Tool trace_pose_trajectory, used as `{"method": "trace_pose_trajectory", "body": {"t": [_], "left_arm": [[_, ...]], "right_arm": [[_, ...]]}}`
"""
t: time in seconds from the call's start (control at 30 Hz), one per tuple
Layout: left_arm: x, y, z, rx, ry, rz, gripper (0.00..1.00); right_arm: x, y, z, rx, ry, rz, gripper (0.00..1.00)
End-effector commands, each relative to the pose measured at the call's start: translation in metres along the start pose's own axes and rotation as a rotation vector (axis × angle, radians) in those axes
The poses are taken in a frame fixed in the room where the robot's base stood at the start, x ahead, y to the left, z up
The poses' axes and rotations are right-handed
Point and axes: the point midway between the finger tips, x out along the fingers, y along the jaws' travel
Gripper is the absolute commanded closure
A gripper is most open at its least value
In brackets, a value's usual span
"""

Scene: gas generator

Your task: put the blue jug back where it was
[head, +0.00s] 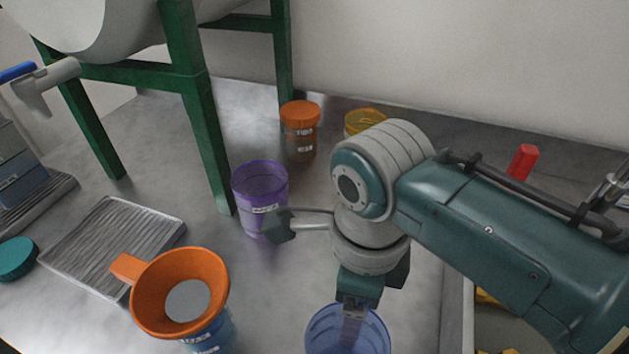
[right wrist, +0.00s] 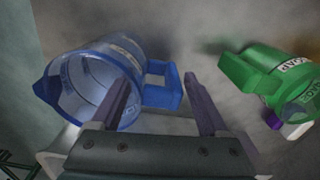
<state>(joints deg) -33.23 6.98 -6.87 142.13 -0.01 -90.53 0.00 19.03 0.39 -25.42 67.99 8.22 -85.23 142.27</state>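The blue jug (head: 318,333) is a clear blue vessel at the bottom of the head view, cut off by the frame edge. In the right wrist view the blue jug (right wrist: 85,92) is at the left, with its blue handle towards the middle. My right gripper (right wrist: 158,80) is open, with the handle showing between its two fingers. One finger overlaps the jug's near side; I cannot tell whether it touches. In the head view the right gripper (head: 355,318) points down at the jug's opening. My left gripper is not in view.
A purple jug (head: 259,184) stands near the green frame leg (head: 208,150). An orange funnel (head: 150,290) sits on a blue container (head: 212,335). A ridged metal tray (head: 110,240) lies left. An orange-lidded jar (head: 300,130) stands behind. A green container (right wrist: 270,75) is right of the gripper.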

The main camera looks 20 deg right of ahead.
Motion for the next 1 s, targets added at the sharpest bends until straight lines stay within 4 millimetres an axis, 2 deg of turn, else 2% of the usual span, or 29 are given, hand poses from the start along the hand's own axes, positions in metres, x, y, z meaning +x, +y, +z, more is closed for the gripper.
{"method": "trace_pose_trajectory", "body": {"t": [0.07, 0.37, 0.47, 0.8, 1.0], "left_arm": [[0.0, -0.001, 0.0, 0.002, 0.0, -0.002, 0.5], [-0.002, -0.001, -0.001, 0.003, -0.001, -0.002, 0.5], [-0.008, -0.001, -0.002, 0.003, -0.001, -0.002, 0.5], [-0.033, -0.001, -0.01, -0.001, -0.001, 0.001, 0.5], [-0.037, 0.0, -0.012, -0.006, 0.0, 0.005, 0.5]], "right_arm": [[0.0, 0.0, 0.0, 0.0, 0.0, 0.0, 0.11], [-0.004, 0.0, 0.0, 0.0, 0.0, -0.001, 0.11], [-0.018, 0.0, 0.001, 0.0, -0.002, -0.001, 0.11], [-0.092, 0.0, 0.001, 0.0, -0.004, -0.002, 0.11], [-0.118, -0.001, 0.001, 0.0, -0.002, -0.001, 0.11]]}}
